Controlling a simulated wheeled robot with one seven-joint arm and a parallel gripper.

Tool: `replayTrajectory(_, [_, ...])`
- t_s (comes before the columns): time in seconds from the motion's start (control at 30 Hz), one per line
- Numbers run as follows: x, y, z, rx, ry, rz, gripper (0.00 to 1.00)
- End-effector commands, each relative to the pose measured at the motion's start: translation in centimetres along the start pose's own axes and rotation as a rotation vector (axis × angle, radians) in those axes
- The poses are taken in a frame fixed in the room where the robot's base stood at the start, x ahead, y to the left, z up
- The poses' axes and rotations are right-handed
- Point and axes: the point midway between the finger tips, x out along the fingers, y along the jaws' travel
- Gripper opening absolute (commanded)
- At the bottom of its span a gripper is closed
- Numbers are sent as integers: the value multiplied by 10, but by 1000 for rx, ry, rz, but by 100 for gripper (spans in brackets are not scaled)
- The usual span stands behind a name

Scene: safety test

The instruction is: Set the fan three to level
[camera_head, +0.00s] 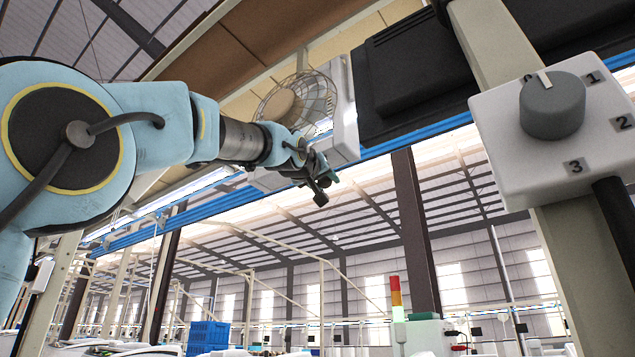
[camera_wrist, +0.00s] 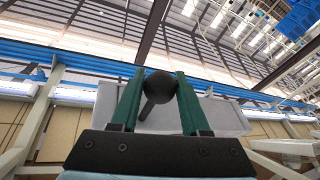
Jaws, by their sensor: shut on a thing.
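A fan (camera_head: 298,103) with a round wire cage hangs high in the head view, mounted by a pale grey box-like frame (camera_head: 345,110). My gripper (camera_head: 322,182) is below and in front of it. In the wrist view, my gripper (camera_wrist: 158,76) has its two green fingers on both sides of a dark round knob (camera_wrist: 160,84) with a short stem, and is shut on it. A white control box (camera_head: 505,140) at the right carries a grey dial (camera_head: 552,105) and the labels 0, 1, 2 and 3. The dial's pale pointer is at 0.
A dark panel (camera_head: 415,70) stands between the fan and the control box. Blue rails (camera_head: 420,133) run across below it. A light post (camera_head: 590,270) holds the control box, with a dark cable beside it. The space below my gripper looks open.

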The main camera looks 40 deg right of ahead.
Motion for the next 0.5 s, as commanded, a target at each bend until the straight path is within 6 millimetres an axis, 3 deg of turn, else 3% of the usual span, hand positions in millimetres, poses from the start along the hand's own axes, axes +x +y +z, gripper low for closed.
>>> replayTrajectory(0.37, [5,2,-1,1,3,2,0])
replayTrajectory(0.4, [5,2,-1,1,3,2,50])
replayTrajectory(0.5, [5,2,0,1,2,1,61])
